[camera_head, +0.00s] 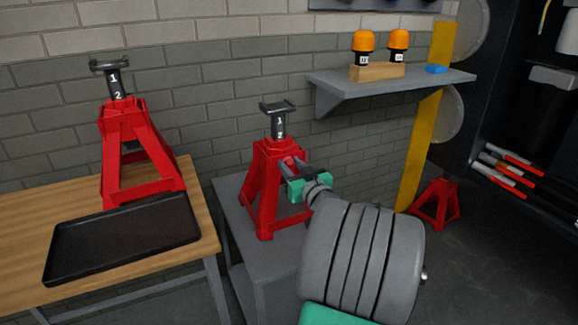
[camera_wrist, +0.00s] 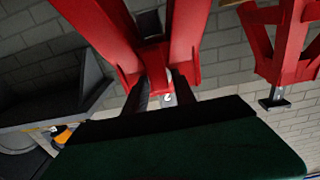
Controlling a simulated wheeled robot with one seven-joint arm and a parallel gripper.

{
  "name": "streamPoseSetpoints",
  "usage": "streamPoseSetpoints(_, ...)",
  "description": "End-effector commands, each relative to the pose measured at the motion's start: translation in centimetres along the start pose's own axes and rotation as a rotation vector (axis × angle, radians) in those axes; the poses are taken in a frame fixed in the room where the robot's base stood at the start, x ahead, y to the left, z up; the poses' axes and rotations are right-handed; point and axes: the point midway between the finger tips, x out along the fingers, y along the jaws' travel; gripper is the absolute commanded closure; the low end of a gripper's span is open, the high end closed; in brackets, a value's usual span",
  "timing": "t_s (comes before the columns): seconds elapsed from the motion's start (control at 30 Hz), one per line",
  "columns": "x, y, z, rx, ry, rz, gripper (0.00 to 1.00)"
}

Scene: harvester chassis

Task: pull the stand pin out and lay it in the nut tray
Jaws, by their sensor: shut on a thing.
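A red jack stand (camera_head: 263,195) with a dark post stands on the grey bench in the head view. My gripper (camera_head: 293,167) is at the right side of its upper frame, fingers pointing into the stand. In the wrist view, which looks upside down, my gripper (camera_wrist: 160,92) has its two dark fingers close together, shut on the stand pin (camera_wrist: 168,98). Only a small pale end of the pin shows between the fingers, against the stand; I cannot tell how deep it sits. The black tray (camera_head: 75,265) lies flat and empty on the wooden bench at left.
A second red stand (camera_head: 138,155) stands behind the tray on the wooden bench (camera_head: 25,225). A wall shelf (camera_head: 340,82) with two orange-topped bottles in a wooden block is above right. A third red stand (camera_head: 437,203) is on the floor. A gap separates the benches.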

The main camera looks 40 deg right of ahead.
Motion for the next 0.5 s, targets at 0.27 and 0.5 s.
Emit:
streamPoseSetpoints(0.27,-1.6,0.1,0.0,-0.001,0.002,0.001,1.00)
streamPoseSetpoints(0.5,-3.0,0.0,0.0,-0.002,0.002,0.000,1.00)
